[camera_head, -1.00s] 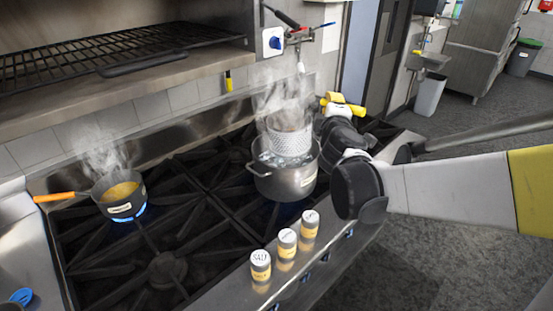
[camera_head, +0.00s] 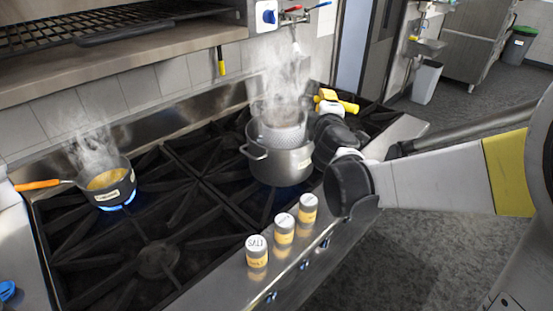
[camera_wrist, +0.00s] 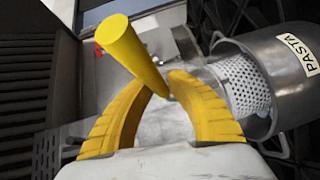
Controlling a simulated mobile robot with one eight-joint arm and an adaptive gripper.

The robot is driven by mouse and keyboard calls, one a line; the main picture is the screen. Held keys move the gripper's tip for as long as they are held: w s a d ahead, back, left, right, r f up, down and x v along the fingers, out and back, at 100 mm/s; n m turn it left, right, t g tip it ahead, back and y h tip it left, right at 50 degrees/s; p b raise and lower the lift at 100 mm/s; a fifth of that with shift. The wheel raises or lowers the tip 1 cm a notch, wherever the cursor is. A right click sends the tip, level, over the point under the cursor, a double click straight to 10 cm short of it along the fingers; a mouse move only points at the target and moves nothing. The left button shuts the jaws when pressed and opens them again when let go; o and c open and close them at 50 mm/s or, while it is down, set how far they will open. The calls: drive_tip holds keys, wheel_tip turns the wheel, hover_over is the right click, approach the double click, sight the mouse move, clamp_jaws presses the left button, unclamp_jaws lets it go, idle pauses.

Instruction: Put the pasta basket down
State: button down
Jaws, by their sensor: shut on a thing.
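The perforated metal pasta basket (camera_head: 282,134) is partly inside the steel pot (camera_head: 283,168), its upper part showing above the rim amid steam. In the wrist view the basket (camera_wrist: 241,84) sits within the mouth of the pot (camera_wrist: 292,88), which is labelled PASTA. My gripper (camera_head: 328,97) is beside the pot's right side, shut on the basket's yellow handle (camera_wrist: 130,50). The yellow fingers (camera_wrist: 160,88) close around the lower part of that handle. Whether the basket's bottom touches the pot's floor is hidden.
The pot stands on the black stove grates (camera_head: 160,255). A steaming pan (camera_head: 105,183) with an orange handle is on a lit burner at left. Several labelled shakers, one reading SALT (camera_head: 257,251), line the stove's front edge. An oven rack (camera_head: 80,27) is above.

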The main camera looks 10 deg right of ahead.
drive_tip(key=f+b, duration=0.1)
drive_tip(key=b, duration=0.2)
drive_tip(key=shift+s, duration=0.1)
wheel_tip(320, 180, down, 9)
drive_tip(key=b, duration=0.4)
drive_tip(key=shift+m, duration=0.3)
drive_tip(key=shift+f, duration=0.2)
drive_tip(key=c, duration=1.4)
unclamp_jaws()
drive_tip(key=shift+c, duration=0.2)
drive_tip(key=shift+o, duration=0.5)
